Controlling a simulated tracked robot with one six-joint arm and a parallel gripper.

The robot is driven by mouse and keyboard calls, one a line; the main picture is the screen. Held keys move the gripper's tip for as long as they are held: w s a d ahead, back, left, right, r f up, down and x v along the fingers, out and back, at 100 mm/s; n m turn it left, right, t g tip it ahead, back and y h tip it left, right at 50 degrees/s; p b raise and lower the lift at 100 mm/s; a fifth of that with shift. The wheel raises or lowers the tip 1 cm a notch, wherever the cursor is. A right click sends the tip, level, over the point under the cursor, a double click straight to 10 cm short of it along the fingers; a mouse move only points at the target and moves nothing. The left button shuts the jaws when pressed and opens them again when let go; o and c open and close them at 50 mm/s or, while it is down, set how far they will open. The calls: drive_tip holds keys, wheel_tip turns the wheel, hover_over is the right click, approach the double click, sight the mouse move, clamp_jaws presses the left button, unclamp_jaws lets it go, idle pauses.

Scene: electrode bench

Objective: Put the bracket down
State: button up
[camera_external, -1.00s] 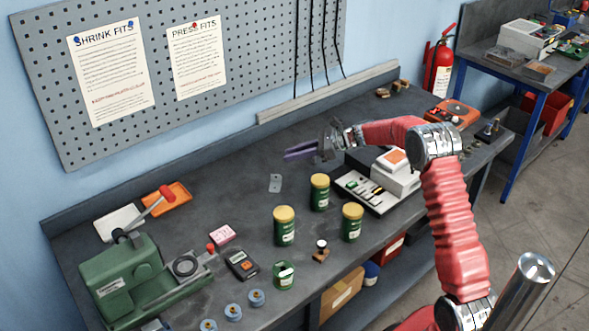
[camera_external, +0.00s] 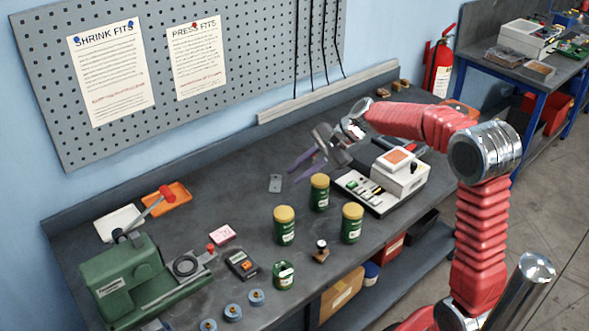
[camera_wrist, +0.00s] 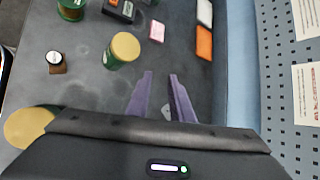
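In the wrist view, the two fingers of my gripper (camera_wrist: 160,75) are apart. A small grey piece that looks like the bracket (camera_wrist: 166,113) shows between them, partly hidden by the gripper body. The fingers do not grip it.
Green jars with yellow lids stand close by, the nearest jar (camera_external: 319,193) just below my gripper. A white device (camera_external: 400,173) stands to the right. A green press (camera_external: 122,280) and an orange tray (camera_external: 178,196) are at left. Bench left of the bracket is clear.

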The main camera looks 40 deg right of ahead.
drive_tip(key=s+n+h, duration=0.7)
drive_tip(key=s+n, duration=0.9)
drive_tip(key=s, duration=1.4)
drive_tip(key=shift+s+d+f, duration=0.2)
drive_tip(key=shift+s+d, duration=0.05)
drive_tip(key=shift+s, duration=0.15)
drive_tip(key=shift+o, duration=0.2)
